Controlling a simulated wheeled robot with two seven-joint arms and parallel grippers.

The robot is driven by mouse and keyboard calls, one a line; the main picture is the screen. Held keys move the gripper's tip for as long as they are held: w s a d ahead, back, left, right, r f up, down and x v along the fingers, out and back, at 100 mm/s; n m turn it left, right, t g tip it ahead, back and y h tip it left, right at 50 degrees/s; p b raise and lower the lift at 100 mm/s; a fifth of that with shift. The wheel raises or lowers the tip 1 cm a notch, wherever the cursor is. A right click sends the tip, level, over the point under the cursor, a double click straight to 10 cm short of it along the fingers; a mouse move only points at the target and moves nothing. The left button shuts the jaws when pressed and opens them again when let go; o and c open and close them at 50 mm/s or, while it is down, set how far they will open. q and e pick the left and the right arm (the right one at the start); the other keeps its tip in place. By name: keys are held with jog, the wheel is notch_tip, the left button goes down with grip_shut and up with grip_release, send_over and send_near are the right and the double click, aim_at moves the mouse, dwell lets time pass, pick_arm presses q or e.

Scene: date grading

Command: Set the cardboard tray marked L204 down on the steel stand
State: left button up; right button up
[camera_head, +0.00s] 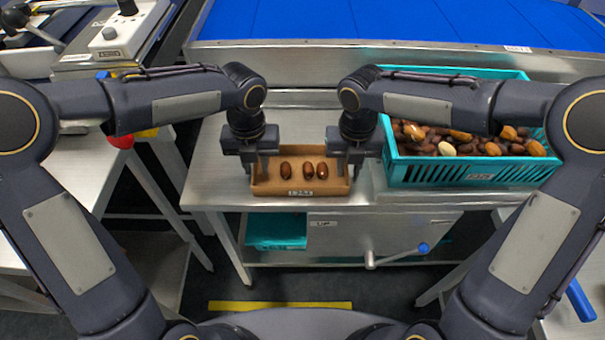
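The cardboard tray (276,194) is a shallow brown box with a few dark dates in it and a small white label on its front wall. The label's print is too small to read surely. My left gripper (256,166) is at the tray's left end wall and my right gripper (349,166) at its right end wall. Both point down and appear shut on these walls. The tray looks level, over the front part of the steel stand (205,172). I cannot tell whether its underside touches the steel.
A teal crate (434,176) full of dates stands close to the right of my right gripper. A blue conveyor belt (400,18) runs behind. Below the steel top are a teal bin (277,230) and a lever with a blue knob (423,248). Bare steel lies left of the tray.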

pick_arm(q)
notch_tip(320, 180, up, 12)
pick_arm(e)
notch_tip(320, 180, up, 12)
dwell(0.7)
pick_arm(q)
jog(key=shift+f, duration=0.1)
dwell(0.3)
